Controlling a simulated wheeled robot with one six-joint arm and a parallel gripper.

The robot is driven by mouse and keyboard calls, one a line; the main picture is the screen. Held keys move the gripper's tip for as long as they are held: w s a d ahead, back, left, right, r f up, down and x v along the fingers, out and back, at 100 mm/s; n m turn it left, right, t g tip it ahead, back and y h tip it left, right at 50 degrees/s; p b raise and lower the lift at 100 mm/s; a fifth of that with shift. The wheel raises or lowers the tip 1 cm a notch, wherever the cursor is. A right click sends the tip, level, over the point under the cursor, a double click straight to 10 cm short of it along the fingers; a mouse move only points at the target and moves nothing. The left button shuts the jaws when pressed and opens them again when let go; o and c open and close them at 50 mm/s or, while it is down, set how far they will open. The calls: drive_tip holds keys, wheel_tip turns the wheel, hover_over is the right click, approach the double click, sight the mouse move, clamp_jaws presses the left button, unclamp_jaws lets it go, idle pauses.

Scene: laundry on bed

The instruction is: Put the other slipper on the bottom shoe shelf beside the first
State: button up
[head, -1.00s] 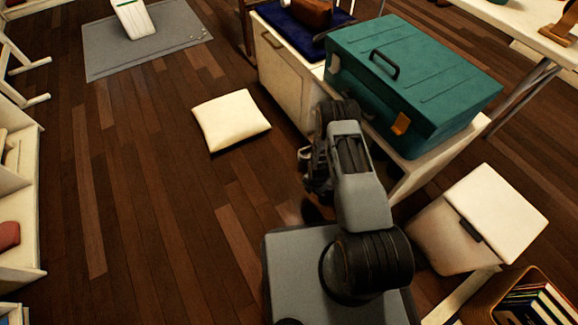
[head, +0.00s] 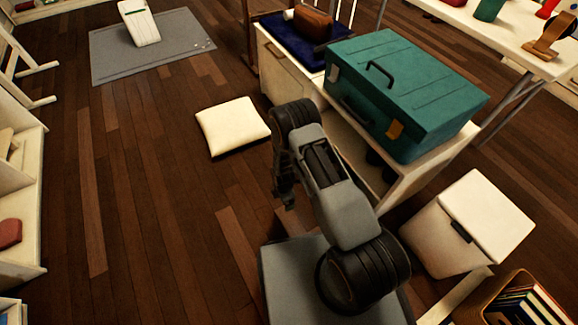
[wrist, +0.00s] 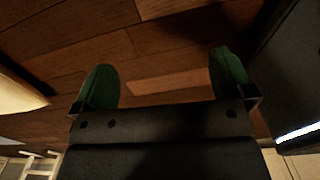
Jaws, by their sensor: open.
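My gripper (head: 287,198) hangs over the floor left of the cream cabinet, near the front edge of my base. In the wrist view its two green fingertips (wrist: 165,80) stand wide apart, with only wooden floor between them, so it is open and empty. No slipper can be made out for certain. The cream cabinet (head: 392,196) has an open compartment under the teal case. A dark shape (head: 379,162) shows in that opening, partly hidden by the case and my arm; I cannot tell whether it is a slipper.
The teal case (head: 410,92) and a dark blue cloth (head: 290,42) lie on the cabinet. A cream cushion (head: 233,126) lies on the floor. A white lidded bin (head: 470,220) stands at right. Shelves (head: 22,262) with a reddish item (head: 9,233) line the left.

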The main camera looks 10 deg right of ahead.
drive_tip(key=w+d+r+m, duration=0.1)
drive_tip(key=w+r+m, duration=0.1)
drive_tip(key=r+m, duration=0.2)
drive_tip(key=w+d+r+m+p, duration=0.1)
drive_tip(key=r+m, duration=0.4)
drive_tip(key=r, duration=0.6)
drive_tip(key=shift+w+d+r+p, duration=0.2)
drive_tip(key=shift+w+d+p, duration=0.1)
drive_tip(key=shift+w+d, duration=0.45)
drive_tip(key=s+d+r+m+t+p, duration=0.1)
drive_tip(key=s+r+m+p, duration=0.15)
drive_tip(key=r+p, duration=1.05)
drive_tip(key=s+d+r+m+t+p, duration=0.1)
drive_tip(key=r+m+p, duration=0.25)
drive_tip(key=r, duration=2.05)
drive_tip(key=s+d+r+m+p, duration=0.1)
drive_tip(key=s+r+p, duration=0.3)
drive_tip(key=r, duration=0.6)
drive_tip(key=s+d+r+m+t+p, duration=0.1)
drive_tip(key=s+r+m+p, duration=0.1)
drive_tip(key=s+r+p, duration=0.3)
drive_tip(key=s+d+r+m+p, duration=0.1)
drive_tip(key=s+r+p, duration=0.3)
drive_tip(key=r+p, duration=0.4)
wheel_tip(320, 180, up, 7)
drive_tip(key=shift+s+f+m+t, duration=0.2)
drive_tip(key=shift+s+m+t, duration=0.15)
drive_tip(key=shift+m, duration=0.35)
drive_tip(key=shift+s+r, duration=0.25)
drive_tip(key=shift+s, duration=0.15)
